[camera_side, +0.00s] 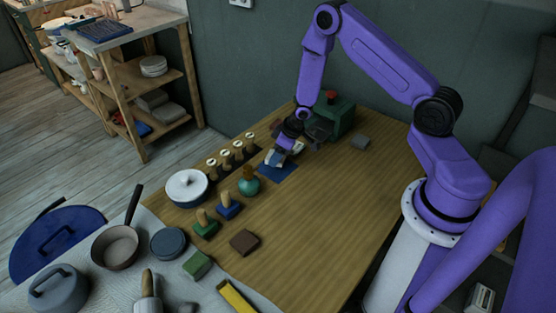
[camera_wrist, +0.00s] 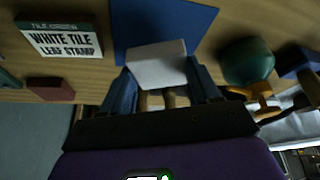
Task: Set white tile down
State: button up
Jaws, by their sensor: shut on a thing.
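The white tile (camera_wrist: 157,64) is a small pale block between the fingers of my gripper (camera_wrist: 161,76) in the wrist view. My gripper is shut on it. A flat blue mat (camera_wrist: 180,22) lies just beyond the tile in that view, and the tile overlaps its edge in the picture. In the side view my gripper (camera_side: 281,153) is low over the far part of the wooden table, at the blue mat (camera_side: 279,175). I cannot tell whether the tile touches the mat.
A sign reading "White tile leaf stamp" (camera_wrist: 62,41) stands beside the mat. A teal round pot (camera_side: 249,186) is close on the other side. Several stamps with pale tops (camera_side: 225,158) stand in a row to the left. A green machine (camera_side: 337,117) is behind.

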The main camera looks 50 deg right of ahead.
jog(key=shift+f, duration=1.4)
jog(key=shift+f, duration=0.15)
jog(key=o, duration=1.1)
jog(key=shift+o, duration=0.2)
